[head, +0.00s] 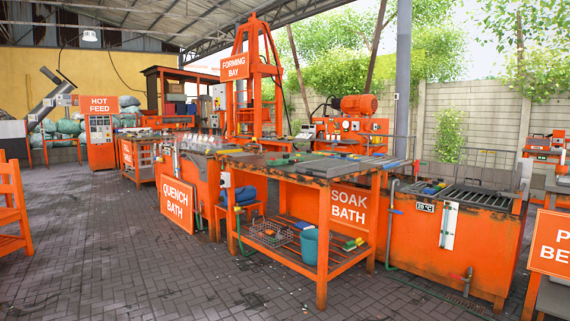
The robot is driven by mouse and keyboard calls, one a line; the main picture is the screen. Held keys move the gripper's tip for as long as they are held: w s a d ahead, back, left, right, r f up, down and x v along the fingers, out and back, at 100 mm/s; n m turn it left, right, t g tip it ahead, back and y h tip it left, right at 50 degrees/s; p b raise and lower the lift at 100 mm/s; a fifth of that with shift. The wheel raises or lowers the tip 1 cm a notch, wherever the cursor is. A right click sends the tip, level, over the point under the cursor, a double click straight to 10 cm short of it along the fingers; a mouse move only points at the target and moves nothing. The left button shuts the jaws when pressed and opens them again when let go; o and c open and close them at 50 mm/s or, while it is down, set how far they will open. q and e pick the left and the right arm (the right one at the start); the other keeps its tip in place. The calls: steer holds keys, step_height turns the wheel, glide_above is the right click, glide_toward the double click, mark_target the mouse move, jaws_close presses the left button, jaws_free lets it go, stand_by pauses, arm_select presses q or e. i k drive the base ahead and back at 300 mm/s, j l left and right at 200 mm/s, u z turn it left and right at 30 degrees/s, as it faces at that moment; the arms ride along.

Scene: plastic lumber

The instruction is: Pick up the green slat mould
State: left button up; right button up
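A small green piece (278,162) lies on the dark top of the orange workbench (345,179) in the middle of the view. It may be the green slat mould, but it is too small to tell its shape. Other coloured pieces, yellow, blue and green, lie along the back of the same top. More green and yellow pieces (353,244) lie on the bench's lower shelf. Neither of my grippers is in view.
The orange quench bath (199,190) stands left of the bench, and the soak bath tank (455,240) stands right of it. A teal bucket (309,246) and a wire basket (271,234) are on the lower shelf. The brick floor (110,250) at front left is clear.

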mark_target(286, 161)
steer(key=i+j+u, duration=0.6)
steer(key=i, duration=0.35)
steer(key=i+j+u, duration=0.3)
steer(key=i, duration=0.2)
steer(key=i+u, duration=0.3)
steer(key=i, duration=3.6)
steer(key=i+z, duration=0.15)
steer(key=i, duration=0.4)
steer(key=i+j+z, duration=0.1)
steer(key=i, duration=0.4)
steer(key=i+j+z, duration=0.15)
steer(key=i, duration=0.35)
steer(key=i+j+z, duration=0.3)
steer(key=i+z, duration=0.15)
steer(key=i+j+z, duration=0.5)
